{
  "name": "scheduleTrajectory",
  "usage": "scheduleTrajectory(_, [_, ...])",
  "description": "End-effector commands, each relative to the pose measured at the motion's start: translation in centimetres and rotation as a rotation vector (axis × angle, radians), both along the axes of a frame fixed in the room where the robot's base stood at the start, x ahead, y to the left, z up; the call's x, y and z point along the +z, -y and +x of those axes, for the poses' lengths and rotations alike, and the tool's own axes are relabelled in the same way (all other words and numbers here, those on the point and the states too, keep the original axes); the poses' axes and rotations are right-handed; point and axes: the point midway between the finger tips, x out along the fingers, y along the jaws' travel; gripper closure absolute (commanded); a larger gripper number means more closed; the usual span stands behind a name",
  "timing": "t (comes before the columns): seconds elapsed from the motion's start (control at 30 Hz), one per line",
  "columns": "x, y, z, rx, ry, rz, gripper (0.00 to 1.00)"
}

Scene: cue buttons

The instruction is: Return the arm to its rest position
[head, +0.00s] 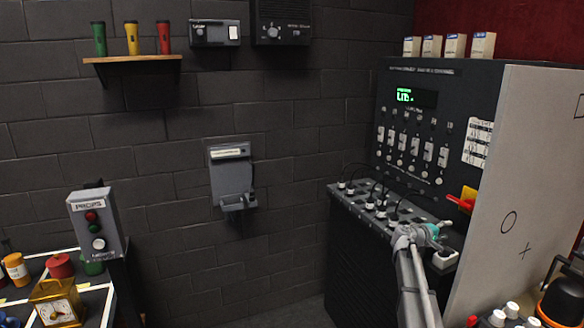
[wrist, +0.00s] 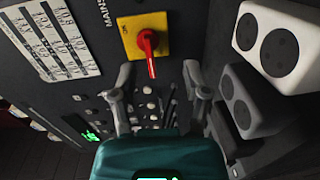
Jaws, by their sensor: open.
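My arm (head: 412,275) reaches up from the bottom of the head view to the dark control cabinet (head: 350,240). My gripper (head: 436,234), with its teal body, is at the right end of the cabinet's ledge, beside a white socket block (head: 446,260). In the wrist view my gripper (wrist: 158,90) has its two grey fingers spread apart, with nothing between them. Beyond the fingers is a red rotary handle (wrist: 149,45) on a yellow plate (wrist: 128,28). Whether a finger touches the cabinet cannot be told.
White socket blocks (wrist: 275,45) lie close on the right in the wrist view. Plugs and cables (head: 380,202) crowd the ledge. A grey button box (head: 95,222) stands at left. A wall unit (head: 232,178) hangs mid-wall. The space before the wall looks clear.

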Motion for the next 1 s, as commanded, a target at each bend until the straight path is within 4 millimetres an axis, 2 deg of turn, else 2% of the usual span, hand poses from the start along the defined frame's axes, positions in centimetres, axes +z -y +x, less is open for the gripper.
scheduleTrajectory(0.27, [-2.3, -2.7, -3.2, -0.034, 0.024, 0.148, 0.4])
scheduleTrajectory(0.47, [-5.4, -6.4, -7.2, -0.077, 0.036, 0.338, 0.4])
scheduleTrajectory(0.77, [-11.0, -15.0, -14.9, -0.156, 0.001, 0.721, 0.4])
scheduleTrajectory(1.0, [-14.4, -22.9, -21.6, -0.205, -0.084, 1.023, 0.4])
